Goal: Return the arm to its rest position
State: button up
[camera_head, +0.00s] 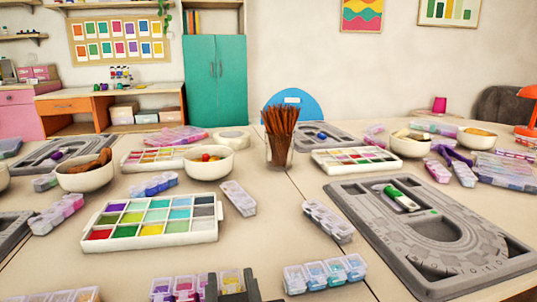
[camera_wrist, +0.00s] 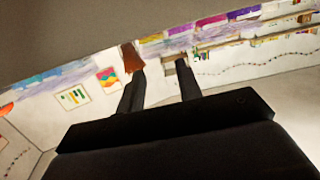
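My gripper shows in the wrist view (camera_wrist: 160,82) as two dark fingers standing apart, with only the distant room between them. In the head view, dark tips of my gripper (camera_head: 232,287) rise at the bottom edge, low in front of the table's near side. No held object is visible. The rest of my arm is hidden below the head view's frame. The wrist view is tilted and faces the walls, with the framed picture (camera_wrist: 73,97) and the wavy coloured picture (camera_wrist: 107,77) to the left.
The bead table (camera_head: 265,240) is crowded. A paint-like bead tray (camera_head: 95,221), clear bead boxes (camera_head: 325,273), a grey bead board (camera_head: 485,262), bowls (camera_head: 86,181) and a glass of brown sticks (camera_head: 279,153) stand on it. Bead boxes lie close to my gripper tips.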

jog(key=shift+w+a+r+g+h+p, duration=0.1)
jog(key=shift+w+r+g+h+p, duration=0.1)
jog(key=shift+r+g+p, duration=0.35)
jog(key=shift+w+r+g+h+p, duration=0.1)
jog(key=shift+w+r+g+p, duration=0.2)
jog(key=shift+g+p, duration=0.45)
jog(key=g+p, duration=0.1)
jog(key=p, duration=0.1)
jog(key=r+g+p, duration=0.1)
jog(key=p, duration=0.1)
jog(key=shift+w, duration=0.25)
jog(key=p, duration=0.2)
jog(key=g+p, duration=0.1)
jog(key=shift+w+a+r+h+p, duration=0.1)
jog(key=shift+w+r+h+p, duration=0.05)
jog(key=shift+w+h+p, duration=0.15)
jog(key=g+p, duration=0.1)
jog(key=p, duration=0.4)
jog(key=w+g+p, duration=0.1)
jog(key=g+p, duration=0.1)
jog(key=p, duration=0.3)
jog(key=shift+w+a+r+h, duration=0.2)
jog(key=shift+r+h, duration=0.1)
jog(key=shift+r, duration=0.1)
